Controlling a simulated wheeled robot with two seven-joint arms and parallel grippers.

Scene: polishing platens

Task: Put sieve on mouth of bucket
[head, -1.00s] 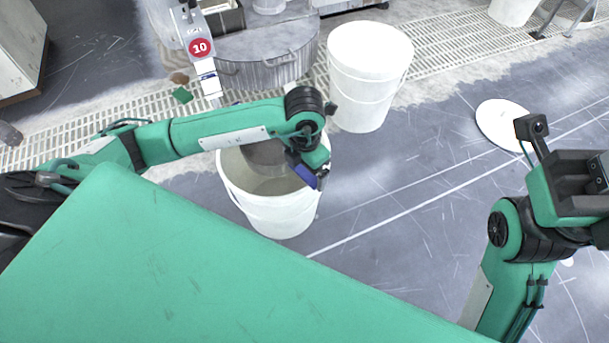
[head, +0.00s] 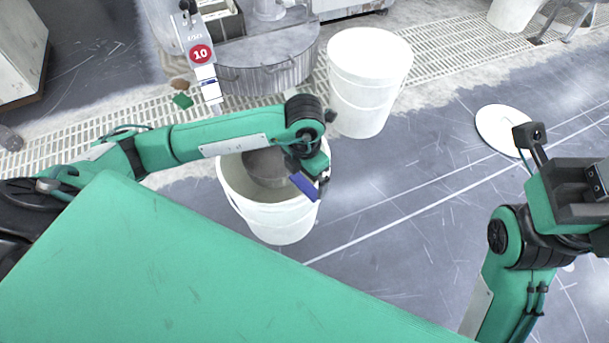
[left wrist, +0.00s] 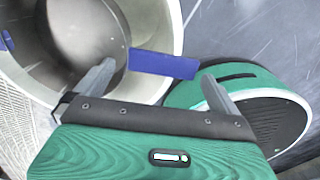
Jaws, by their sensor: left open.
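The cream bucket (head: 272,224) stands open on the floor, and its rim also shows in the left wrist view (left wrist: 172,40). The sieve (head: 264,166) is a round grey pan within the outline of the bucket's mouth. Its blue handle (left wrist: 163,65) reaches out past the right side of the rim. Another blue piece (left wrist: 6,41) shows at the opposite side. My left gripper (left wrist: 155,84) is open, with the blue handle between its fingers in the left wrist view. I cannot tell whether the sieve rests on the rim. My right arm shows, but its fingertips do not.
A second cream bucket (head: 370,75), lidded, stands behind. A white disc (head: 503,131) lies on the floor at right. A grey drum-shaped machine (head: 268,66) stands at the back beside a post with a red 10 sign (head: 201,53). The floor right of the bucket is clear.

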